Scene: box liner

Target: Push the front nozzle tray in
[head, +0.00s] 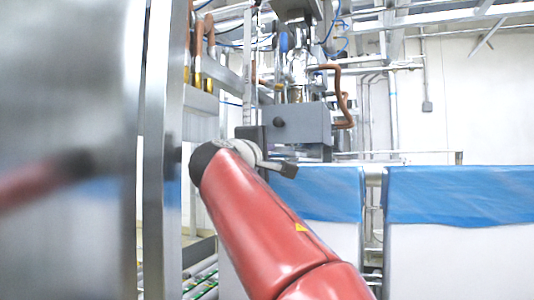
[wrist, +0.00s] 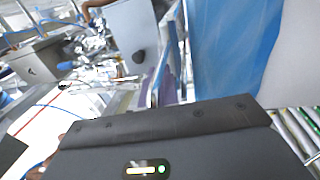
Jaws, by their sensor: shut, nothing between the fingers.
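The front nozzle tray appears to be the grey box-shaped unit with a dark round knob (head: 305,122), in the middle of the head view. It also shows at the upper middle of the wrist view (wrist: 126,28), with the knob on its face. My gripper (head: 288,170) is just below the unit in the head view, partly hidden behind my red arm. Its dark body (wrist: 165,140) fills the bottom of the wrist view. It is shut and holds nothing. I cannot tell whether it touches the unit. How far in the tray sits is unclear.
Two white boxes with blue liners (head: 460,195) stand at the right; a liner (wrist: 232,45) is close to my gripper in the wrist view. A roller conveyor (head: 202,278) lies low at the left. A shiny metal panel (head: 65,100) fills the left side.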

